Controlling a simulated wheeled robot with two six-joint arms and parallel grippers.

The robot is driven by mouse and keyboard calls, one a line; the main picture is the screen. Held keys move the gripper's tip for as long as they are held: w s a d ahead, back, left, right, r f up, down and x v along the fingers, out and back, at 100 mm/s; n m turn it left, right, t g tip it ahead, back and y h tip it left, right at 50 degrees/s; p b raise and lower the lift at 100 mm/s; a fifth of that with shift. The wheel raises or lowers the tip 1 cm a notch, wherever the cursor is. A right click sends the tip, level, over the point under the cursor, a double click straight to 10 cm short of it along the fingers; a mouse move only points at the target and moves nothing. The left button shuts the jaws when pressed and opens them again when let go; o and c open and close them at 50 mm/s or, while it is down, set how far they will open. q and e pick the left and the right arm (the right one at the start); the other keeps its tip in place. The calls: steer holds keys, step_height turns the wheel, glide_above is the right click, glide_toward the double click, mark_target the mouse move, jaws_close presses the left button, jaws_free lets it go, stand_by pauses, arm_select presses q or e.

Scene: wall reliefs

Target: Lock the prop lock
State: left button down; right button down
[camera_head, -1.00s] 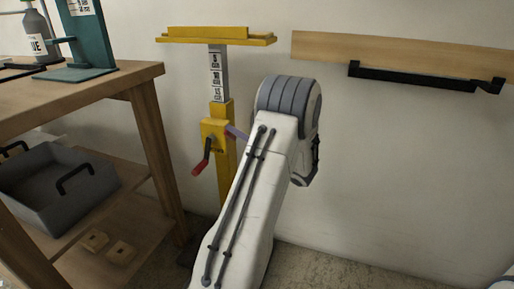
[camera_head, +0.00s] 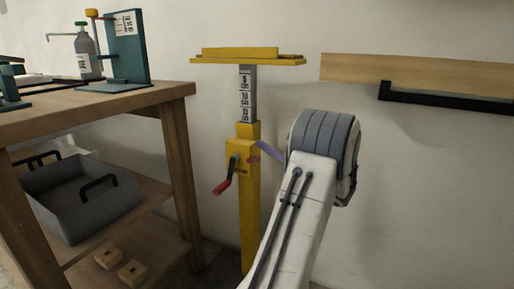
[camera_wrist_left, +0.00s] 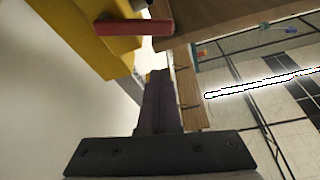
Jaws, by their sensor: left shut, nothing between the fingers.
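The yellow prop (camera_head: 250,205) stands upright against the wall, with a grey scaled post (camera_head: 247,95) and a yellow top bar (camera_head: 245,58). Its yellow housing carries a black crank with a red grip (camera_head: 223,187), and a short red lever (camera_head: 253,159) on its right side. That red lever (camera_wrist_left: 135,28) sticks out of the yellow body in the left wrist view. My left gripper (camera_head: 262,148) is shut and empty beside the housing's right side, close to the lever; contact cannot be told. Its fingers (camera_wrist_left: 155,78) lie together below the lever in the wrist view. My right gripper is out of view.
A wooden workbench (camera_head: 150,97) stands left of the prop, with a grey bin (camera_head: 95,205) and small wooden blocks (camera_head: 132,271) on its lower shelf. A wooden board with a black rail (camera_head: 440,97) is on the wall at right. The wall between is bare.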

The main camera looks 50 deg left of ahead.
arm_select(q)
steer(key=p+v, duration=0.1)
steer(key=v, duration=0.6)
steer(key=shift+d, duration=0.3)
